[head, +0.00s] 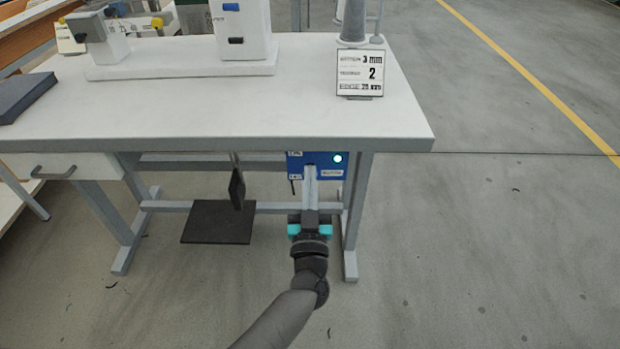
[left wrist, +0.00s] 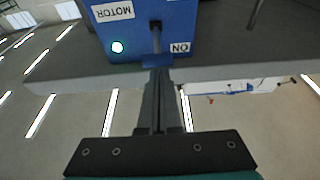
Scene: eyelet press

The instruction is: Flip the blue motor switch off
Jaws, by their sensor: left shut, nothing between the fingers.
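The blue motor switch box (head: 321,160) hangs under the table's right end, partly behind my left gripper (head: 310,170). It also shows in the left wrist view (left wrist: 210,30), upside down, with a MOTOR label, an ON label (left wrist: 180,47) and a lit green lamp (left wrist: 117,47). A grey switch lever (left wrist: 156,35) with what looks like a blue tip (left wrist: 157,60) leans toward the ON-label end. My left gripper (left wrist: 157,70) is shut and empty, its fingertips right at that tip. I cannot tell whether they touch. My right gripper is not in view.
The white table top (head: 240,110) overhangs the box. A grey table leg (head: 356,210) stands just right of it. A dark pedal plate (head: 218,222) and a hanging dark pad (head: 237,188) are to the left. The floor at right is clear.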

